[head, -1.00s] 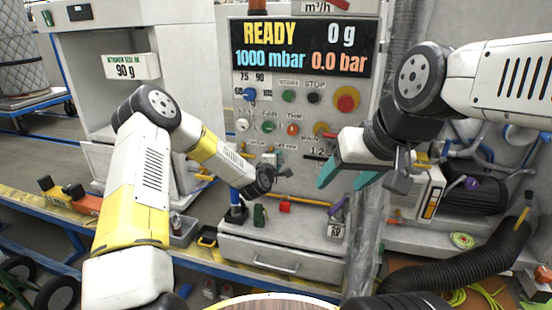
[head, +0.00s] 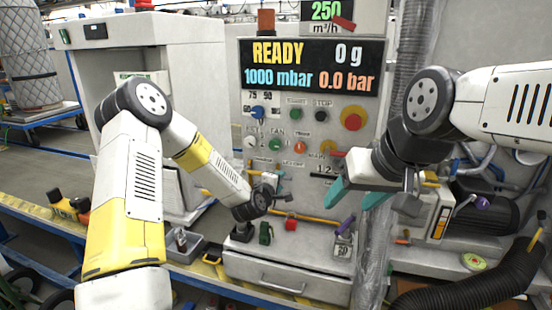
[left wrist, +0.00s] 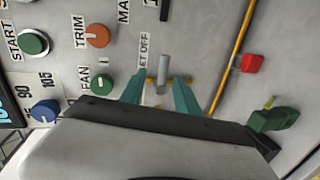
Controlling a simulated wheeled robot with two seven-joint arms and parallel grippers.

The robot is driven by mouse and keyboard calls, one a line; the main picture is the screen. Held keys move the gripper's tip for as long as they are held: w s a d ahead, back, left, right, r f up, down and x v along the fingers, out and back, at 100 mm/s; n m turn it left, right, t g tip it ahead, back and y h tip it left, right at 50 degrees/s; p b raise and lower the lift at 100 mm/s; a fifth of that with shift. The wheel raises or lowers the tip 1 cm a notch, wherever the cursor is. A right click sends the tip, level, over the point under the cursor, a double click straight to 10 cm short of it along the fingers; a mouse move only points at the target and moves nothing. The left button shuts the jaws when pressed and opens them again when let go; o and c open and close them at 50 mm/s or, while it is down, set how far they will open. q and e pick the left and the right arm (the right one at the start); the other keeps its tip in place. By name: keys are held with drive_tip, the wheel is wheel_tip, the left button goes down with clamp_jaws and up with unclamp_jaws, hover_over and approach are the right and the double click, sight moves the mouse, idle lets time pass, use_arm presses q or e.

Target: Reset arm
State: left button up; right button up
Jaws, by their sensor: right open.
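My left arm reaches from the left of the head view to the lower control panel (head: 310,115). Its gripper fingers are hidden there. In the left wrist view, the two teal fingers of my left gripper (left wrist: 158,88) are apart, on either side of a small grey lever (left wrist: 162,72) beside the JET OFF label. They do not visibly grip it. My right gripper (head: 352,198) is open and empty in front of the right part of the panel. The display (head: 312,66) reads READY, 0 g, 1000 mbar and 0.0 bar.
A green START knob (left wrist: 33,42), an orange TRIM knob (left wrist: 97,36), a green FAN knob (left wrist: 103,84) and a blue knob (left wrist: 45,111) are on the panel. A drawer (head: 280,279) is below. A black hose (head: 480,280) lies at the lower right.

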use_arm(q)
drive_tip(key=s+a+r+m+g+y, duration=0.1)
drive_tip(key=s+a+r+m+g, duration=0.1)
drive_tip(key=s+a+r+m, duration=0.4)
drive_tip(key=s+a+r+m+g+y, duration=0.1)
drive_tip(key=s+a+r+m+g, duration=0.2)
drive_tip(key=s+r, duration=0.5)
drive_tip(key=s+a+r+m+g, duration=0.1)
drive_tip(key=s+a+r+m, duration=0.1)
drive_tip(key=s, duration=1)
drive_tip(key=s+a+r+m+g+y, duration=0.1)
drive_tip(key=s+a, duration=0.4)
drive_tip(key=s, duration=0.7)
wheel_tip(320, 180, up, 2)
drive_tip(key=shift+s+m+g, duration=0.2)
drive_tip(key=shift+m+g, duration=0.3)
drive_tip(key=shift+m, duration=0.3)
